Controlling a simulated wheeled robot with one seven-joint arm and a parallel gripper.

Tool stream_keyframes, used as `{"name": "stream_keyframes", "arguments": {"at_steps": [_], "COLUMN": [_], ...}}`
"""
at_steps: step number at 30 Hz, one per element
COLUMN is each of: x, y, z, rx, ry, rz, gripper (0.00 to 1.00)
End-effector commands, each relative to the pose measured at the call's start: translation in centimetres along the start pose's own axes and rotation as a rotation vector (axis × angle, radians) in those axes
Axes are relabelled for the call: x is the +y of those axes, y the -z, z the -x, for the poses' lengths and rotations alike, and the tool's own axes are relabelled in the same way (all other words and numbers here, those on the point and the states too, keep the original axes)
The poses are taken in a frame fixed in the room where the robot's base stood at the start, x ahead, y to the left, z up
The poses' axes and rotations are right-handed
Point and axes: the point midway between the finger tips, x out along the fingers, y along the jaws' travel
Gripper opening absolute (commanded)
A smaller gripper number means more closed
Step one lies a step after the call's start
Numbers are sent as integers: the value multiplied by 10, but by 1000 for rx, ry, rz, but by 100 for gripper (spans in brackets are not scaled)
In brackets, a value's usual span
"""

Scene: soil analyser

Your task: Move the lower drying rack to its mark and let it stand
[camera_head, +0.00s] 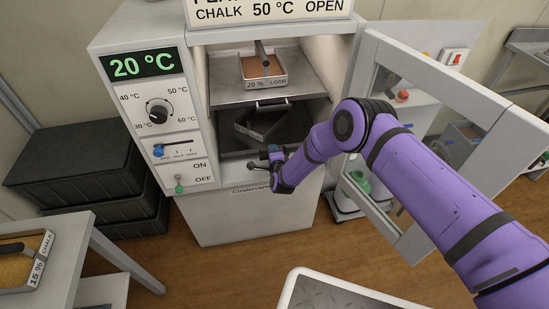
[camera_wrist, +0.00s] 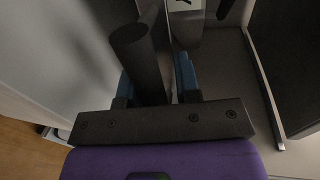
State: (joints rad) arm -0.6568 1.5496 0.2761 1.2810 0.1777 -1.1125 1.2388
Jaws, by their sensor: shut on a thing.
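The lower drying rack (camera_head: 294,137) is a dark shelf in the lower part of the open oven (camera_head: 250,215), below a grey upper rack (camera_head: 229,91). A dark tray (camera_head: 250,132) with a pale label sits on the lower rack, turned askew. My gripper (camera_head: 274,155) is at the front edge of the oven opening. In the wrist view its blue-padded fingers (camera_wrist: 156,80) are shut on a thick dark bar (camera_wrist: 137,58), which looks like the rack's handle. I cannot make out the mark.
A loam tray (camera_head: 263,84) stands on the upper rack. The glazed oven door (camera_head: 440,110) is open at the right, behind my arm. The control panel (camera_head: 160,110) reads 20 °C. Black crates (camera_head: 75,165) stand left; a chalk tray (camera_head: 37,270) lies on a side table.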

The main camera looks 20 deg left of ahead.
Motion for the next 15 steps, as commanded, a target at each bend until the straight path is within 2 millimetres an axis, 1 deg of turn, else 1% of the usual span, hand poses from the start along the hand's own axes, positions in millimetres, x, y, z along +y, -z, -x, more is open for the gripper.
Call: {"name": "stream_keyframes", "arguments": {"at_steps": [1, 14, 15], "x": [11, 10, 10], "y": [0, 1, 1], "z": [3, 0, 0], "rx": [-2, -1, -1], "ry": [-22, -20, -20], "rz": [0, 1, 1], "gripper": [0, 0, 37]}}
